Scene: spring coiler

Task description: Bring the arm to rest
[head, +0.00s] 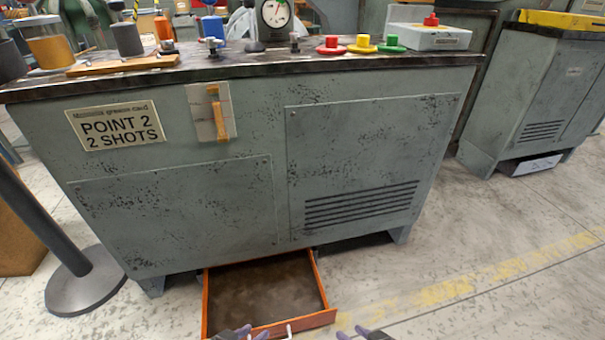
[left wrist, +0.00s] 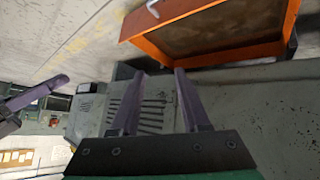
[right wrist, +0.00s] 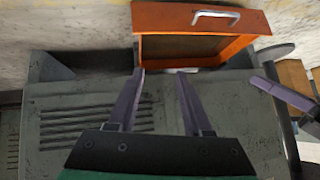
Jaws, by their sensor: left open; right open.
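My left gripper (head: 243,333) shows only its fingertips at the bottom edge of the head view, in front of the drawer. My right gripper (head: 362,333) shows at the bottom edge just right of the drawer. In the left wrist view the left gripper's purple fingers (left wrist: 156,72) are apart with nothing between them. In the right wrist view the right gripper's fingers (right wrist: 162,72) are also apart and empty. An orange drawer (head: 328,318) with a metal handle (head: 288,331) stands pulled out below the grey cabinet; its brown floor looks bare. My arms are mostly out of view.
The grey cabinet (head: 250,200) bears a "POINT 2 2 SHOTS" card (head: 116,125). Its top holds a dial gauge (head: 275,14), red, yellow and green buttons (head: 362,43) and other parts. A post on a round base (head: 85,283) stands at left. Floor at right is clear.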

